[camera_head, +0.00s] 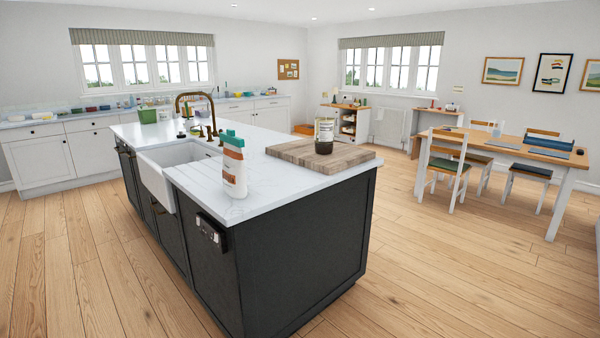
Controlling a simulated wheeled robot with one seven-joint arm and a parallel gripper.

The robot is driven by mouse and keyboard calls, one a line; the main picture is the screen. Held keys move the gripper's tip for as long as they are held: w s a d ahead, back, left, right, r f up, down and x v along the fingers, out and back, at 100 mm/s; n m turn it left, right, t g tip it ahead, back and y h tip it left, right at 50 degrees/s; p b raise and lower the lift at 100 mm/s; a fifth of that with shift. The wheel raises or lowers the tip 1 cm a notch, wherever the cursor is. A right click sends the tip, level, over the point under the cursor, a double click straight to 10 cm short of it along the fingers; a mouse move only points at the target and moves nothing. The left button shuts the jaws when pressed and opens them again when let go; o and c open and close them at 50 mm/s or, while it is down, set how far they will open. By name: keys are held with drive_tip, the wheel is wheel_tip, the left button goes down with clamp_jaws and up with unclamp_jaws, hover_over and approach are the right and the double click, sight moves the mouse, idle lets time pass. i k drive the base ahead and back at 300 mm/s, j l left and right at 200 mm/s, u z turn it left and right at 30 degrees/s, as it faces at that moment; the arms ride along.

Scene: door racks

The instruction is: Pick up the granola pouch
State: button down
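I cannot make out a granola pouch for certain in the head view. On the island, a jar-like container (324,136) with a pale label and dark lower part stands on a wooden board (290,150). A white bottle (234,168) with a teal cap and an orange label stands upright near the island's front edge. Small packages along the back counter are too small to tell apart. My gripper is not in view.
The dark island (290,240) with a white top (262,199) fills the middle, with a sink (168,170) and brass tap (205,100). A dining table (560,160) with chairs stands at the right. Wooden floor (430,260) is clear between them and in front.

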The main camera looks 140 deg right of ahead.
sight(234, 175)
drive_tip(key=z, duration=4.5)
drive_tip(key=i+j+z, duration=0.25)
drive_tip(key=z, duration=0.25)
drive_tip(key=i+j+z, duration=0.25)
drive_tip(key=j+z, duration=0.2)
drive_tip(key=i+j, duration=0.1)
drive_tip(key=j, duration=0.2)
drive_tip(key=i+j, duration=0.1)
drive_tip(key=j, duration=0.2)
